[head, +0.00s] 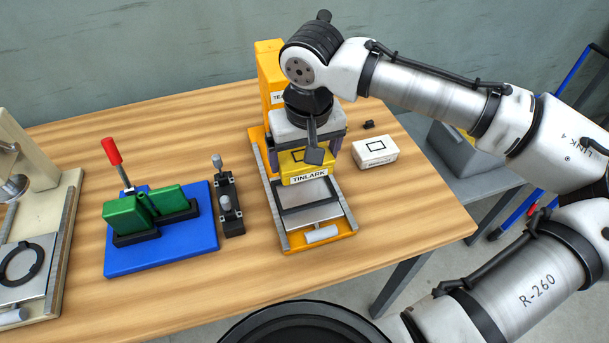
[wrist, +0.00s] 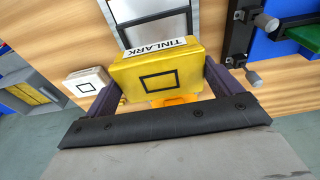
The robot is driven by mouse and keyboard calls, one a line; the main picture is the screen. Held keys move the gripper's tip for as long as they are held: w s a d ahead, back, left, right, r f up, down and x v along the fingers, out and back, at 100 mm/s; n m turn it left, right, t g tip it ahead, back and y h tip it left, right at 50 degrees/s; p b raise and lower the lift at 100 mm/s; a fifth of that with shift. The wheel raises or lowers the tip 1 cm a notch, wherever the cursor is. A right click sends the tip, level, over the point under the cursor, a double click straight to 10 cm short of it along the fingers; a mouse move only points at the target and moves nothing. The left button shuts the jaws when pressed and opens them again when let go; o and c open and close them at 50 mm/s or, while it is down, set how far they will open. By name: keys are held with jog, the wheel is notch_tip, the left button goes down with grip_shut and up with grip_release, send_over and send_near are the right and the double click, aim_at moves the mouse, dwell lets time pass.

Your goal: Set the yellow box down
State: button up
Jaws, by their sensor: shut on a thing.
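The yellow box (head: 300,167), labelled TINLARK on its side with a black rectangle outline on top, is between the fingers of my gripper (head: 310,153). In the wrist view the yellow box (wrist: 158,77) sits between the two dark fingers, gripped from its sides, and looks level. It is over the yellow-framed station, at the back end of the metal plate with a dark square frame (head: 309,212). I cannot tell whether its underside touches anything; my gripper hides part of its top in the head view.
A white box (head: 375,153) lies on the wooden table (head: 410,205) just right of the station. The station's yellow post (head: 269,75) rises behind my gripper. A black clamp block (head: 229,203) and a blue fixture (head: 160,252) with green jaws stand left. The table's front right is clear.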

jog(key=shift+f, duration=3.6)
jog(key=shift+f, duration=0.1)
jog(key=o, duration=0.8)
jog(key=r, duration=0.4)
jog(key=s+r, duration=0.1)
jog(key=r, duration=0.7)
jog(key=shift+s+d+r+b, duration=0.1)
jog(key=shift+s+d+b, duration=0.2)
jog(key=shift+s+b, duration=0.1)
